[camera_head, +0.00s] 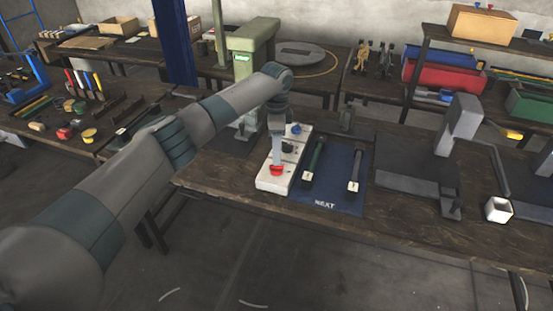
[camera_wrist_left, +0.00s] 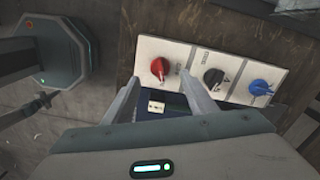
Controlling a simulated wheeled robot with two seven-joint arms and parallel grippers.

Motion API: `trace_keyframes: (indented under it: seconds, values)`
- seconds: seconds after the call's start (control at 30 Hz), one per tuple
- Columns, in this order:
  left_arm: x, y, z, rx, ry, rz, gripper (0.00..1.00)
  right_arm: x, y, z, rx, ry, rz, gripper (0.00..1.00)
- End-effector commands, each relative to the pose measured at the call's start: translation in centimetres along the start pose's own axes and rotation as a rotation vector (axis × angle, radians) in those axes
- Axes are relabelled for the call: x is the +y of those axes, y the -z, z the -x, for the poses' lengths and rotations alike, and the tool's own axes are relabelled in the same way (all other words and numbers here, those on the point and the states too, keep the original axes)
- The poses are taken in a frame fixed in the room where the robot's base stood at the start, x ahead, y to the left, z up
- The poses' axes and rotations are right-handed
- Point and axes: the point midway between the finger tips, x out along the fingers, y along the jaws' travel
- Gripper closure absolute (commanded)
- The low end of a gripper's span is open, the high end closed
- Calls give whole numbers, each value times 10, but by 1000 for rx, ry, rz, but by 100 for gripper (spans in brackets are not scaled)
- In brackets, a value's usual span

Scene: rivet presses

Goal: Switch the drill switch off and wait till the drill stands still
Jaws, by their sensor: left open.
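A white switch panel (camera_head: 270,184) lies on the dark wooden bench, with a red knob (camera_head: 277,170), a black rotary switch (camera_head: 288,147) and a blue knob (camera_head: 296,129) in a row. My left gripper (camera_head: 277,162) is over its red-knob end. In the left wrist view the open fingers (camera_wrist_left: 160,78) point at the red knob (camera_wrist_left: 159,68), one tip to each side; contact is unclear. The black switch (camera_wrist_left: 214,78) and blue knob (camera_wrist_left: 261,87) lie right of the fingers. Panel lettering is too small to read. A green machine (camera_head: 252,45) with a lit green display stands behind.
A blue mat (camera_head: 336,180) marked NEXT holds two dark-handled tools right of the panel.

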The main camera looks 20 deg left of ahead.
Motion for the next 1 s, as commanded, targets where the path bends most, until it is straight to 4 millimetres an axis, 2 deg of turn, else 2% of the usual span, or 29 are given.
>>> trace_keyframes:
  seconds: [0.1, 0.33, 0.5, 0.77, 0.8, 0.97, 1.0]
  values:
    - [0, 0, -20, -1, -2, 0, 48, 3, 7, 7, 12, -2, 1, 100]
    - [0, 0, -47, -1, -1, 0, 48, 3, 21, 12, 35, -2, 4, 100]
    - [0, 0, -55, 0, 0, -1, 48, 0, 21, 13, 33, 0, 5, 100]
    - [0, 0, -56, 0, 0, -1, 48, -6, 18, 12, 29, 7, 3, 100]
    - [0, 0, -56, 0, 0, -1, 51, -7, 18, 12, 29, 8, 3, 100]
    - [0, 0, -56, 0, 1, -1, 89, -7, 17, 12, 28, 8, 3, 100]
    - [0, 0, -56, 0, 1, -1, 90, -7, 17, 12, 28, 7, 3, 100]
